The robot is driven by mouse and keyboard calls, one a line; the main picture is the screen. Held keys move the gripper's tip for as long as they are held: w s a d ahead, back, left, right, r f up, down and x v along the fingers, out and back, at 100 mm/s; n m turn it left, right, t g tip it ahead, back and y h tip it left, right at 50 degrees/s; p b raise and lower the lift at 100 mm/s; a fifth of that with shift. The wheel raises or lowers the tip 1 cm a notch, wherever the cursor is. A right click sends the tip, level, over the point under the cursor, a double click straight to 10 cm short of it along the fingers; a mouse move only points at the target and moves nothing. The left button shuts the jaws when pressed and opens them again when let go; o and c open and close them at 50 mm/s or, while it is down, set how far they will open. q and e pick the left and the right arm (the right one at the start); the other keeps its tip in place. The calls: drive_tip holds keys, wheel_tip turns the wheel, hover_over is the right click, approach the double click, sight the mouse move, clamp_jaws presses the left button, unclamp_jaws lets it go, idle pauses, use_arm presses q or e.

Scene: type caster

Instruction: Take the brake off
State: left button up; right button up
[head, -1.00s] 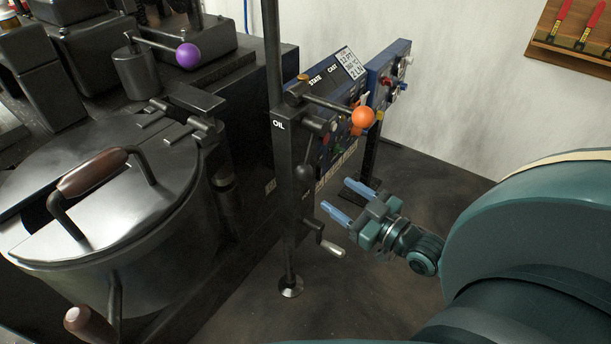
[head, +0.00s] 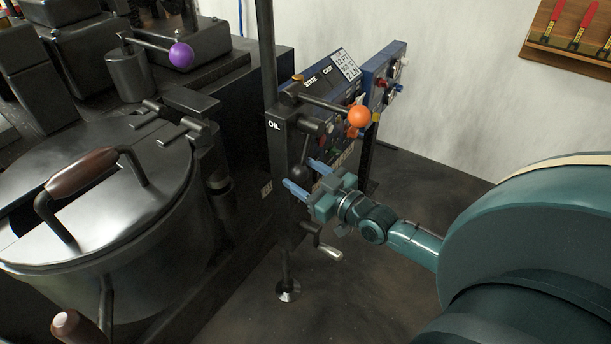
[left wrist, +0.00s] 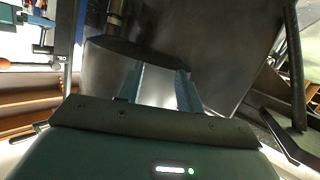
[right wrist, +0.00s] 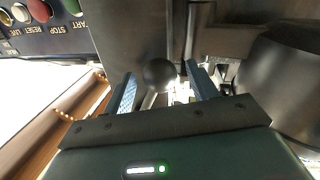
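No label reading "brake" is legible. A lever with a black ball knob (right wrist: 158,73) is on the black post marked OIL (head: 276,140). My right gripper (head: 298,172) is open in front of this knob. In the right wrist view the knob shows between the spread fingers (right wrist: 160,68), slightly nearer the left one; I see no grip on it. A lever with an orange ball (head: 358,117) sticks out above, and one with a purple ball (head: 181,55) stands at the back left. My left gripper (left wrist: 158,72) is open and empty, facing a dark metal surface; it is outside the head view.
A blue control panel (head: 385,75) with buttons stands behind the post. A crank handle (head: 328,252) sits just below my right gripper. A round lidded pot (head: 150,215) with a wooden-grip handle (head: 82,172) fills the left. The floor (head: 430,180) at right is clear.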

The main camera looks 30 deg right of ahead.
clamp_jaws()
use_arm(q)
drive_tip(key=shift+f, duration=0.2)
idle(0.3)
use_arm(e)
drive_tip(key=shift+w+d+f+n, duration=0.15)
drive_tip(key=shift+d+f+n, duration=0.05)
drive_tip(key=shift+d+n, duration=0.1)
drive_tip(key=w+d+n, duration=0.1)
drive_tip(key=d+n, duration=0.1)
drive_tip(key=w+d+n+b, duration=0.1)
drive_tip(key=d+n, duration=0.1)
drive_tip(key=n, duration=0.1)
drive_tip(key=d+n+t+y+b, duration=0.1)
drive_tip(key=d+n, duration=0.2)
drive_tip(key=shift+w+f, duration=0.1)
drive_tip(key=shift+w, duration=0.3)
use_arm(q)
drive_tip(key=shift+d+f+m+b, duration=0.1)
drive_tip(key=shift+f+m+b, duration=0.2)
drive_tip(key=shift+f, duration=0.45)
use_arm(e)
drive_tip(key=shift+w+d+r+n, duration=0.2)
drive_tip(key=shift+d+n, duration=0.2)
drive_tip(key=shift+n, duration=0.4)
